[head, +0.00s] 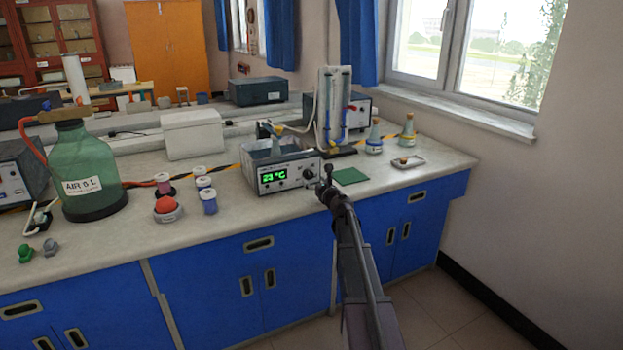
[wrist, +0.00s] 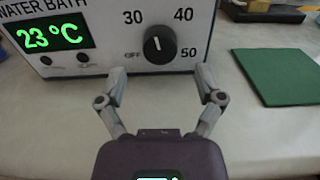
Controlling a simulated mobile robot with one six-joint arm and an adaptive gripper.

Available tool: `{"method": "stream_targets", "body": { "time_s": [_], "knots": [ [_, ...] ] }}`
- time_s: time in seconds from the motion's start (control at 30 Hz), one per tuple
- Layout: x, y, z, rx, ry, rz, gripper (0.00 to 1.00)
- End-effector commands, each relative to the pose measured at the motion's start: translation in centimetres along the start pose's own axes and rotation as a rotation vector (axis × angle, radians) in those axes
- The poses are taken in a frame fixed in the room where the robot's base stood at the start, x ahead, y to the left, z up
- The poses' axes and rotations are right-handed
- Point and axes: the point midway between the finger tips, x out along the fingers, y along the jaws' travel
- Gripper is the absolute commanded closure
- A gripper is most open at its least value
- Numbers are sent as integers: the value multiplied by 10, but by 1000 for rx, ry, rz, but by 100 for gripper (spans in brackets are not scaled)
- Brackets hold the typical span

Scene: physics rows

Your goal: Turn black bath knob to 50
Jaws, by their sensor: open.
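The water bath (head: 286,171) is a pale box on the bench, with a green display reading 23 °C. Its black knob (wrist: 159,45) is on the front panel, among the marks OFF, 30, 40 and 50. The knob's white line points up, between 30 and 40. The bath's front also fills the top of the wrist view (wrist: 105,68). My gripper (wrist: 161,78) is open and empty, with its two fingers spread below and either side of the knob, not seen touching it. In the head view my gripper (head: 326,178) is at the bath's right front corner.
A green mat (head: 350,176) lies right of the bath, and a small white tray (head: 408,162) is beyond it. Several small jars and a red-topped dish (head: 167,209) stand to the left. A green bottle (head: 88,172) is further left. The bench front by my arm is clear.

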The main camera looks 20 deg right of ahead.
Motion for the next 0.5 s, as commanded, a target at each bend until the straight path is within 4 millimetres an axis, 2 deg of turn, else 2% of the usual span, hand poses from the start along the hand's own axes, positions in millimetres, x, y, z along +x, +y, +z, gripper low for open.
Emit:
{"method": "stream_targets", "body": {
  "time_s": [0.03,0.2,0.5],
  "knots": [
    [10,-1,0,0,0,1,14],
    [26,-1,0,0,0,0,14],
    [34,-1,0,0,0,-1,14]
  ]
}}
